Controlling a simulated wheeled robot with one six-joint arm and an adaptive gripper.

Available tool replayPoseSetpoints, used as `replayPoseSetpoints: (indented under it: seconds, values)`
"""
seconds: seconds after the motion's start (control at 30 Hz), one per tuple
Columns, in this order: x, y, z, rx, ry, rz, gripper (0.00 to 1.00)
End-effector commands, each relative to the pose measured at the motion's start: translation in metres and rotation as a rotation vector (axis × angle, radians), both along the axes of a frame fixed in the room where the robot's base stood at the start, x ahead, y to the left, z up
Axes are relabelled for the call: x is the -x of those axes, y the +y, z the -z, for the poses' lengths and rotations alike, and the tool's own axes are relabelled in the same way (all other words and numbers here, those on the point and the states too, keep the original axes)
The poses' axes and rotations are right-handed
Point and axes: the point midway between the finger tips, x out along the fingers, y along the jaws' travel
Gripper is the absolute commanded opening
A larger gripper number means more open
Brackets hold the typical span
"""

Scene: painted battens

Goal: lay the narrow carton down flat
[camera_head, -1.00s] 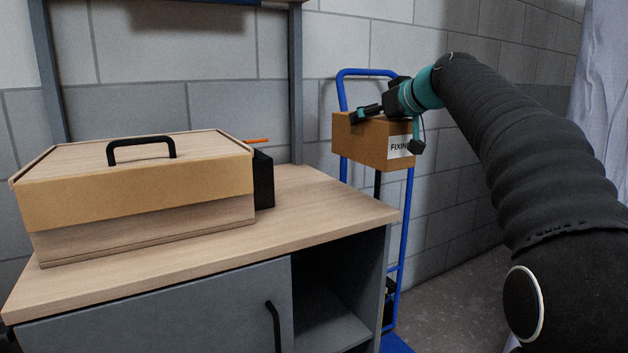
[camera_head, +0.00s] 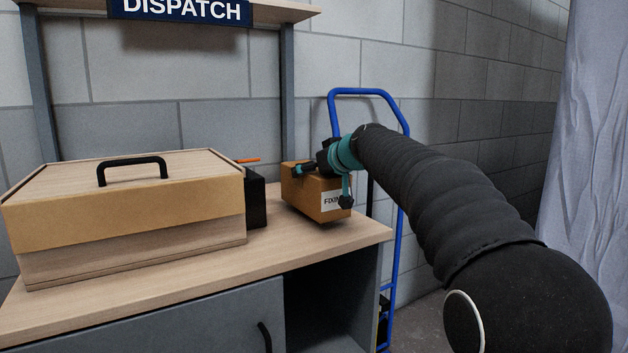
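The brown carton (camera_head: 303,197) is in my gripper (camera_head: 323,186), over the right end of the wooden bench top (camera_head: 330,246). It has a white label with the letters "FIXIN" partly showing on its right face. One finger lies across the top left of the carton and the other comes down over the labelled face, so my gripper looks shut on it. The carton sits slightly tilted in the picture. Its lower edge is close to the bench top, and I cannot tell whether it touches.
A wooden box with a black handle (camera_head: 125,215) fills the bench's left side. A black object (camera_head: 256,198) stands between it and the carton. A blue hand truck (camera_head: 401,255) stands behind the bench's right end. A shelf with a DISPATCH sign (camera_head: 182,10) is above. The front right bench top is clear.

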Motion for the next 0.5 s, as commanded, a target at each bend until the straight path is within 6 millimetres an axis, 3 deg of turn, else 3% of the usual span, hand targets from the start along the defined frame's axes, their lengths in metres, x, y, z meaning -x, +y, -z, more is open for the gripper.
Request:
replayPoseSetpoints:
  seconds: [0.17, 0.5]
  values:
    - [0.001, -0.001, 0.018, -0.002, -0.002, 0.001, 0.22]
    - [0.000, -0.001, 0.021, -0.001, -0.004, 0.001, 0.22]
